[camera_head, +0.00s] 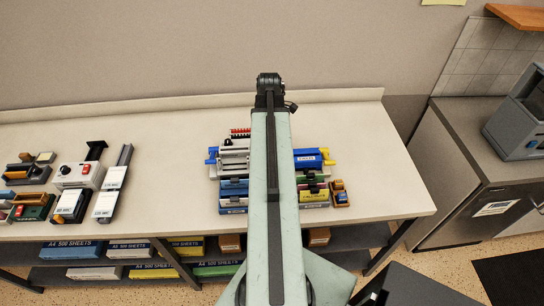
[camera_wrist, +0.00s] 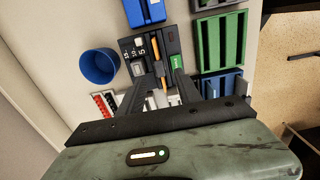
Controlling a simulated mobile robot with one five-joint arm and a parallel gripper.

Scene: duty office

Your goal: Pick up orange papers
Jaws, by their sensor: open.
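Two small orange packs sit on the shelf under the table in the head view, one left of my arm (camera_head: 230,242) and one right of it (camera_head: 319,236). They may be the orange papers, but I cannot read any marking on them. My arm covers part of the shelf between them. My gripper (camera_wrist: 160,74) is open in the wrist view, its dark fingers over a black organizer (camera_wrist: 135,48) with an orange strip (camera_wrist: 157,50). I see nothing held. My gripper's fingers are hidden in the head view.
The wrist view shows a blue cup (camera_wrist: 98,66) left of the fingers and a green tray (camera_wrist: 208,45) to the right. In the head view, stationery crowds the table (camera_head: 385,180) at left and centre. Its right end is bare. A grey cabinet (camera_head: 440,150) stands at right.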

